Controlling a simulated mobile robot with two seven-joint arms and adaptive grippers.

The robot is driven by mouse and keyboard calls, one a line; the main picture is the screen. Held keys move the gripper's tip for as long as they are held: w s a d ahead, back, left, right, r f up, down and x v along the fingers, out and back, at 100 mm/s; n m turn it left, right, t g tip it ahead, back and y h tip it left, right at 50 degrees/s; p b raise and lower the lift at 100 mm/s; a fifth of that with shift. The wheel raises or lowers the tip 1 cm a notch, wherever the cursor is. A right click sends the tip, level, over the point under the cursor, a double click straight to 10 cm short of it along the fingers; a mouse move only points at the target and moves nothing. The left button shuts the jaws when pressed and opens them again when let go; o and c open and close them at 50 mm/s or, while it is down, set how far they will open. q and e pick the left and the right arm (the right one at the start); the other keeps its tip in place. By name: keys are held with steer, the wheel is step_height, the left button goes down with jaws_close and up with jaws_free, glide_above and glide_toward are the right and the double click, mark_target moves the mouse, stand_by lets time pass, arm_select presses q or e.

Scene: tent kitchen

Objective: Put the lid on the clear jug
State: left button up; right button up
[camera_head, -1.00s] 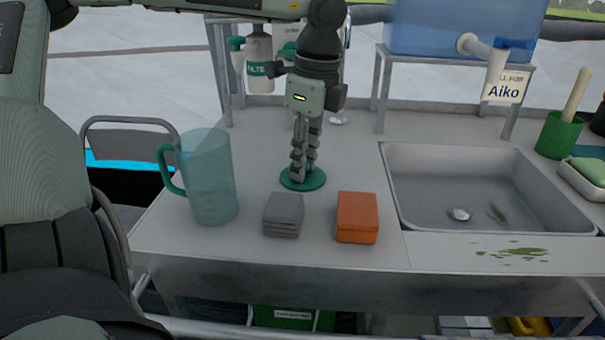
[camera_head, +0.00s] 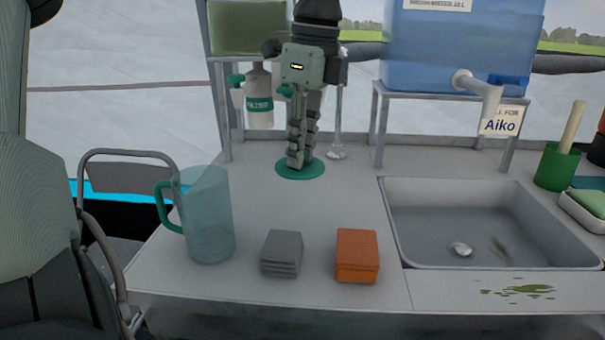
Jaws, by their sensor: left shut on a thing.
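The clear jug (camera_head: 208,220), bluish and see-through with a green handle on its left, stands upright at the left of the counter. Its top looks open. The lid (camera_head: 315,169) is a flat green disc, behind and to the right of the jug. My left gripper (camera_head: 299,160) points down and is shut on the lid's middle, where fingertips cover part of it. The lid is apart from the jug and looks held level above the counter, though its height is hard to judge. My right gripper is not in view.
A grey cloth stack (camera_head: 282,253) and an orange block (camera_head: 357,256) lie right of the jug. A sink (camera_head: 490,225) is further right. A blue water tank (camera_head: 460,50) on a stand and a hanging bottle (camera_head: 259,95) are behind. The counter between jug and lid is clear.

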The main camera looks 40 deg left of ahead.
arm_select(q)
steer(key=s+a+r+p, duration=0.1)
steer(key=s+r+p, duration=0.1)
steer(key=s+r, duration=0.45)
steer(key=s+a+r+p, duration=0.2)
steer(key=s+r, duration=0.2)
steer(key=s, duration=0.5)
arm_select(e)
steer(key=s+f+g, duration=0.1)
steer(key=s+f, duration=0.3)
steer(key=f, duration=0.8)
arm_select(q)
step_height(320, 180, down, 7)
steer(key=b, duration=0.5)
steer(key=shift+d+r, duration=0.15)
steer(key=shift+r, duration=0.05)
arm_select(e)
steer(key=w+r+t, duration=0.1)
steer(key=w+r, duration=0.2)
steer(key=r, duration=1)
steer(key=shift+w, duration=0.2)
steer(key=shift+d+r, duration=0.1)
arm_select(q)
steer(key=shift+f+b, duration=0.2)
steer(key=shift+b, duration=0.45)
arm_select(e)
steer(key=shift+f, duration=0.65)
arm_select(q)
steer(key=o, duration=0.9)
steer(key=shift+o, duration=0.2)
